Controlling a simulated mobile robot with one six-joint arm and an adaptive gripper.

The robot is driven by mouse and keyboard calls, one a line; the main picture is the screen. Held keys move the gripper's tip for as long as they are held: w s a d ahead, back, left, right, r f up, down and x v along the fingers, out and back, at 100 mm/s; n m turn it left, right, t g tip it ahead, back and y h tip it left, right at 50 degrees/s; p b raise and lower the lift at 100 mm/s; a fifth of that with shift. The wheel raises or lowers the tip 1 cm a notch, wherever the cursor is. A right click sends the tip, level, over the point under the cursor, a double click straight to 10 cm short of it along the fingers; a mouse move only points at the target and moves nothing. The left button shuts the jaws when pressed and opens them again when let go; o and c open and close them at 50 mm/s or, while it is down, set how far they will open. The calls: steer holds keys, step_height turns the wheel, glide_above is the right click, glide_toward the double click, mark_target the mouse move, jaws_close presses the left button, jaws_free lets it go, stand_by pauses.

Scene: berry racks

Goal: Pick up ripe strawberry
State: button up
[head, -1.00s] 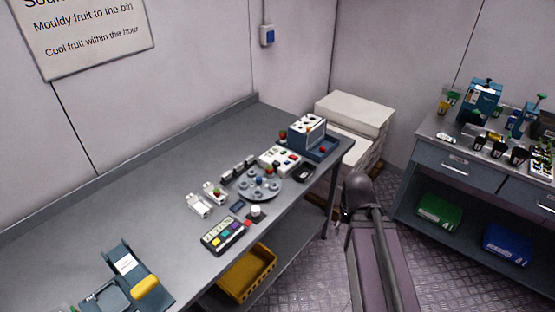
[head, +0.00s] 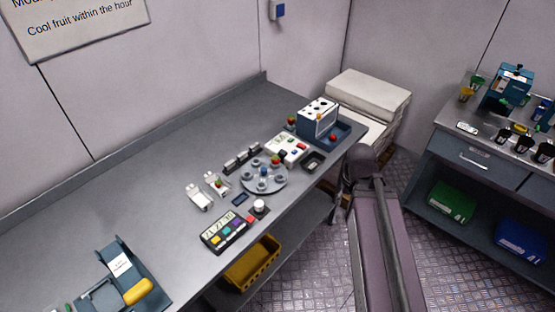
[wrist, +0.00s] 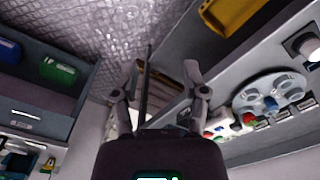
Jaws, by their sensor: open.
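Small red berries show on the long grey bench in the head view. One red berry with green (head: 275,160) is at the round grey disc (head: 263,192). Another red one (head: 333,138) is in the blue tray beside the blue and white box, and a third (head: 291,121) is left of that box. They are too small to judge ripeness. In the wrist view my gripper (wrist: 160,82) is open and empty, its two fingers spread. It is apart from the disc (wrist: 245,103) and a red round thing (wrist: 248,118), which lie to its right.
A yellow bin (head: 250,265) sits on the shelf below the bench. A colour-button panel (head: 225,232) and a blue stand with a yellow part (head: 138,290) are on the bench. White stacked boxes (head: 368,98) stand in the corner. A second bench (head: 475,158) is at right, with floor between.

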steer(key=o, duration=0.4)
steer(key=shift+w, duration=0.1)
steer(key=shift+o, duration=0.2)
step_height(320, 180, up, 4)
steer(key=r+m+t+p, duration=0.15)
steer(key=m+p, duration=0.25)
steer(key=m, duration=0.5)
glide_above(275, 158)
steer(key=s, duration=0.2)
steer(key=f, duration=0.1)
steer(key=shift+d+t, duration=0.25)
steer(key=shift+d, duration=0.05)
steer(key=shift+f, duration=0.1)
steer(key=f+b, duration=0.2)
steer(key=w+f+b, duration=0.1)
steer(key=f+b, duration=0.5)
steer(key=shift+w+a+f, duration=0.1)
steer(key=shift+w+f, duration=0.1)
steer(key=shift+f, duration=0.1)
steer(key=shift+w+a+f+b, duration=0.1)
steer(key=shift+w+f+b, duration=0.1)
steer(key=shift+f+b, duration=1.1)
steer(key=shift+w+f+b, duration=0.15)
steer(key=shift+f+b, duration=1)
steer(key=shift+b, duration=0.25)
